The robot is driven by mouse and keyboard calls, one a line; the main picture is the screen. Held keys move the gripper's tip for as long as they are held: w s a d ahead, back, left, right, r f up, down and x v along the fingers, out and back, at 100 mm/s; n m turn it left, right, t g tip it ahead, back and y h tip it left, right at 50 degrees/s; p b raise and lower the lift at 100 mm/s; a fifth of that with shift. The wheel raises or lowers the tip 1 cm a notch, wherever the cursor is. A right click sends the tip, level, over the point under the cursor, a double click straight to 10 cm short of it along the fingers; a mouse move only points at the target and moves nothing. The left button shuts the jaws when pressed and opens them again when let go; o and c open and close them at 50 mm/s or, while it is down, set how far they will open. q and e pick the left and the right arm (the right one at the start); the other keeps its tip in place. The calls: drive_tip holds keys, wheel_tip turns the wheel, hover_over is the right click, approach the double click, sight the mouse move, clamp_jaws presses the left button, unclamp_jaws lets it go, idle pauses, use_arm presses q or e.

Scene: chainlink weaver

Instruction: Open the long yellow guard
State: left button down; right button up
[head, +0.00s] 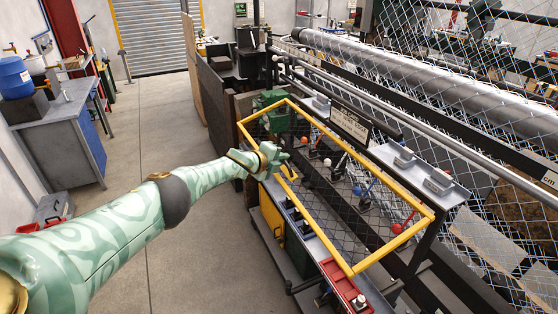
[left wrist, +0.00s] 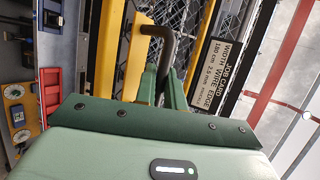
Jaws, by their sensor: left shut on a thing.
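The long yellow guard (head: 370,165) is a yellow frame filled with wire mesh, along the near side of the machine. In the left wrist view, yellow bars (left wrist: 107,50) run up the picture beside the mesh. My left gripper (head: 270,158) is at the near long side of the guard, toward its far end. In the left wrist view, the fingers (left wrist: 164,85) are shut on a dark bent handle (left wrist: 158,32) by the yellow bar. The fingers hide its lower part. My right gripper is in neither view.
A job card (head: 349,122) stands behind the guard. Levers with coloured knobs (head: 400,228) show through the mesh. A red control box (head: 343,286) sits at the near end. A workbench (head: 62,140) stands at left, with clear floor (head: 150,110) between.

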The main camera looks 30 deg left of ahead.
use_arm(q)
drive_tip(key=shift+w+d+r+h, duration=0.3)
drive_tip(key=shift+d+r, duration=0.2)
drive_tip(key=shift+d, duration=0.15)
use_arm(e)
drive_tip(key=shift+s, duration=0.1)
use_arm(q)
drive_tip(key=c, duration=1.7)
unclamp_jaws()
drive_tip(key=shift+o, duration=1)
drive_tip(key=shift+d, duration=0.4)
drive_tip(key=shift+a+f, duration=0.1)
drive_tip(key=shift+a, duration=0.15)
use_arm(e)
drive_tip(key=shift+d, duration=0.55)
